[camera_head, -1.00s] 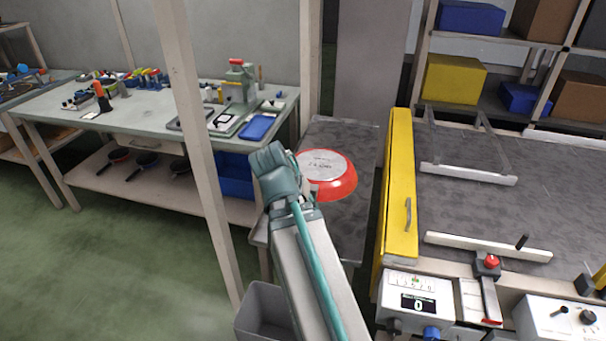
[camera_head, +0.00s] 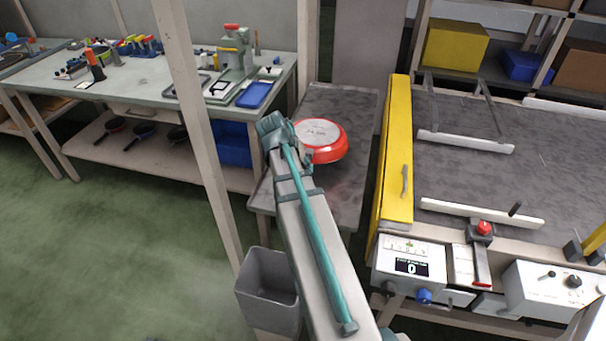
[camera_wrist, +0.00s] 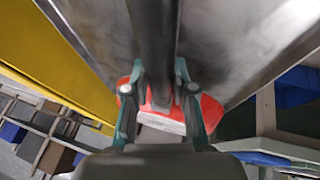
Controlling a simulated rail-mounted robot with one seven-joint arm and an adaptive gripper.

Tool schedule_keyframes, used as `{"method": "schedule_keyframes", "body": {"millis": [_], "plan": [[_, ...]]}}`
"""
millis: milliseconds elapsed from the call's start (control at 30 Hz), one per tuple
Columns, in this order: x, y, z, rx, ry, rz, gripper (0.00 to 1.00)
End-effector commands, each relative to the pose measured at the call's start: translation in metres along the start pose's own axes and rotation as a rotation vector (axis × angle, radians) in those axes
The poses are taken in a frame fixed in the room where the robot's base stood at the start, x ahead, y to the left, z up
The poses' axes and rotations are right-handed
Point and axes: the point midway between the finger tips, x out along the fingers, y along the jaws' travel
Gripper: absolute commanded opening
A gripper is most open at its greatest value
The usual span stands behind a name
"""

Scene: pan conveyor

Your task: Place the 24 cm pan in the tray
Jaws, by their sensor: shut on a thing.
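The red pan (camera_head: 328,152) is upside down in the head view, its pale grey base with small dark writing facing up. It is at the end of my arm, over the dark grey table; I cannot tell whether it touches the table. In the wrist view the red pan (camera_wrist: 208,112) shows beyond the fingers, and its dark handle (camera_wrist: 153,40) runs between them. My gripper (camera_wrist: 160,100) is shut on the handle; my arm partly hides this in the head view. A blue tray (camera_head: 255,95) lies on the green-grey workbench at the back left.
A wooden post (camera_head: 190,110) stands between my arm and the workbench (camera_head: 140,88). A yellow panel (camera_head: 396,165) borders the conveyor (camera_head: 465,170) on the right. A grey bin (camera_head: 268,285) stands below my arm. Several dark pans lie on the workbench's lower shelf (camera_head: 100,150).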

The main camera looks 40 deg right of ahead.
Motion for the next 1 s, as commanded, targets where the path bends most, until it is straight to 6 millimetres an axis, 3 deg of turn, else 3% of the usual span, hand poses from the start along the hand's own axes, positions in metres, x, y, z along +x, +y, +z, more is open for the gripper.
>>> {"method": "schedule_keyframes", "body": {"millis": [367, 600, 933, 967, 1000], "plan": [[0.022, -0.010, -0.009, 0.000, 0.002, 0.001, 0.00], [0.043, -0.016, 0.002, 0.000, 0.003, 0.000, 0.00], [0.046, -0.017, 0.004, 0.000, 0.004, 0.000, 0.00], [0.047, -0.018, 0.005, 0.000, 0.000, 0.000, 0.29], [0.047, -0.018, 0.005, 0.000, 0.000, 0.000, 0.35]]}}
